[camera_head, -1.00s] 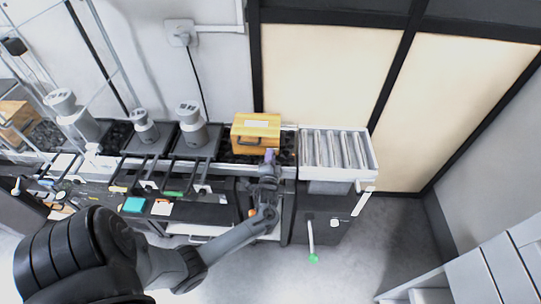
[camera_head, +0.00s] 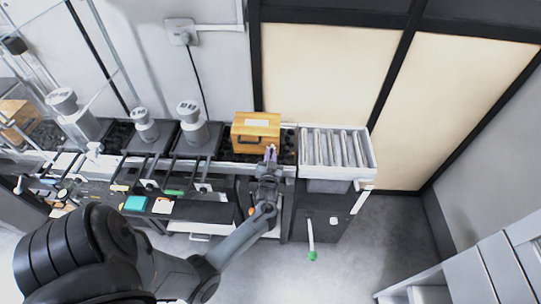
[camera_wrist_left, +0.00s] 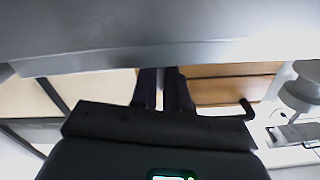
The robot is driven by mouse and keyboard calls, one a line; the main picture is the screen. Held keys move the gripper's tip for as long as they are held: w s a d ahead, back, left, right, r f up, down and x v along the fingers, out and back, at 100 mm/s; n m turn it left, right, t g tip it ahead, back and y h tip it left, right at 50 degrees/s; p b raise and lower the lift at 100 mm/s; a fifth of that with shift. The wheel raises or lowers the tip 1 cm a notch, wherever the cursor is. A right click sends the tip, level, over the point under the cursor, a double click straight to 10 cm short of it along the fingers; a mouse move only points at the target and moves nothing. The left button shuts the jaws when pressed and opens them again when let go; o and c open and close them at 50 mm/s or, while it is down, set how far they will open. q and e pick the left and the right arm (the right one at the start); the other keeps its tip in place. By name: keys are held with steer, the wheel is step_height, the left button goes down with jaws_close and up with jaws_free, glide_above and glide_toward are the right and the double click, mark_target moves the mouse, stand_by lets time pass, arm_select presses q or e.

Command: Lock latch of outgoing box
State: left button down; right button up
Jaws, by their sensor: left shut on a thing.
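The outgoing box (camera_head: 256,127) is a yellow-brown wooden box with a white label on top and a dark handle on its front. It stands on the dark conveyor, and part of it also shows in the left wrist view (camera_wrist_left: 225,88). My left gripper (camera_head: 270,152) is at the right end of the box's front face. In the left wrist view its dark purple fingers (camera_wrist_left: 162,88) are close together beside the wood. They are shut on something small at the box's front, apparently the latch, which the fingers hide. My right gripper is not in view.
A roller section (camera_head: 336,148) lies right of the box. A lever with a green knob (camera_head: 312,256) sticks out below it. Grey weights (camera_head: 193,125) stand on scales to the left. Another wooden box (camera_head: 17,116) is at far left. The floor in front is clear.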

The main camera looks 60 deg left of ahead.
arm_select(q)
steer(key=shift+n, duration=1.5)
steer(key=c, duration=1.4)
jaws_free()
